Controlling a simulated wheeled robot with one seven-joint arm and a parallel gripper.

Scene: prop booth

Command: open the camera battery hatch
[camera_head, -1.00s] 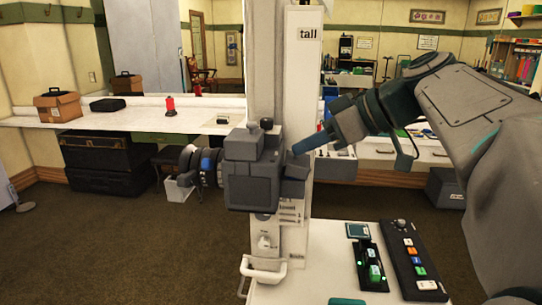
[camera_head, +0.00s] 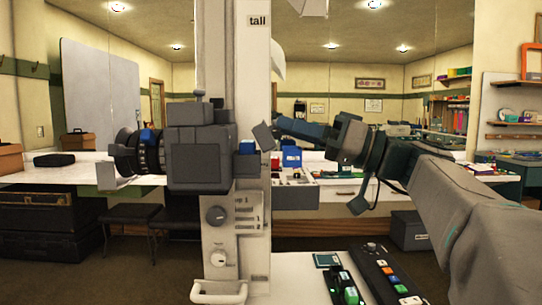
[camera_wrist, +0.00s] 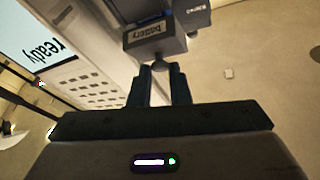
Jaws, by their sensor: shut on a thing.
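The grey camera (camera_head: 198,158) is mounted on the white column, its lens pointing left. Its battery hatch (camera_head: 263,136) is a dark flap on the right side, tilted away from the body with a gap. A blue part (camera_head: 247,147) shows at the gap. In the wrist view the hatch (camera_wrist: 157,45) carries the label "battery" and a small round knob (camera_wrist: 160,62). My gripper (camera_wrist: 162,70) is shut on this knob, one finger on each side. In the head view my gripper (camera_head: 278,127) reaches the hatch from the right.
The white column (camera_head: 220,80) marked "tall" stands behind the camera. A control panel with coloured buttons (camera_head: 392,275) lies on the table below right. A long white counter with boxes runs behind. The air right of the hatch is taken by my arm.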

